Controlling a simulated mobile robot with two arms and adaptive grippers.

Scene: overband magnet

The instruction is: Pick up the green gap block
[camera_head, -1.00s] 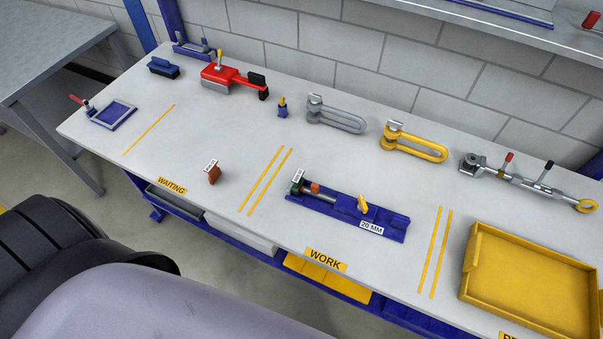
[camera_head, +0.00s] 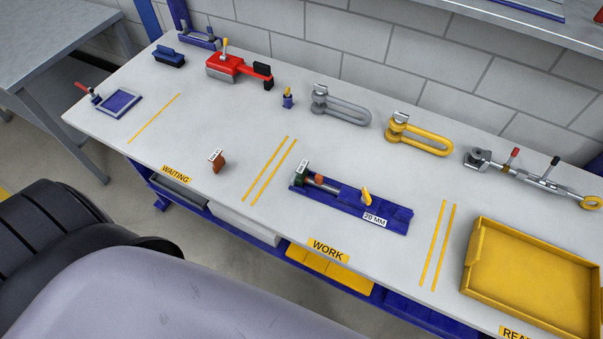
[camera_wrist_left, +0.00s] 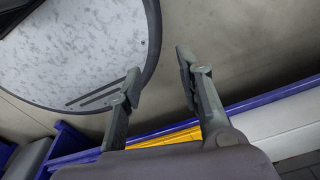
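The green gap block (camera_head: 298,181) is small and dark green, at the left end of the blue fixture (camera_head: 375,222) on the workbench. A white tag (camera_head: 303,168) stands over it and its lettering is too small to read. A brown-orange piece (camera_head: 317,179) sits just right of it. My left gripper (camera_wrist_left: 158,68) shows only in the left wrist view. Its two fingers are apart, with nothing between them, and the green block is not in that view. My right gripper is in neither view.
A tagged brown block (camera_head: 218,164) stands near the WAITING label (camera_head: 176,174). A yellow tray (camera_head: 470,262) is at the right. Shackles, a red tool (camera_head: 226,67) and a turnbuckle (camera_head: 520,180) line the back. The bench around the fixture's front left is clear.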

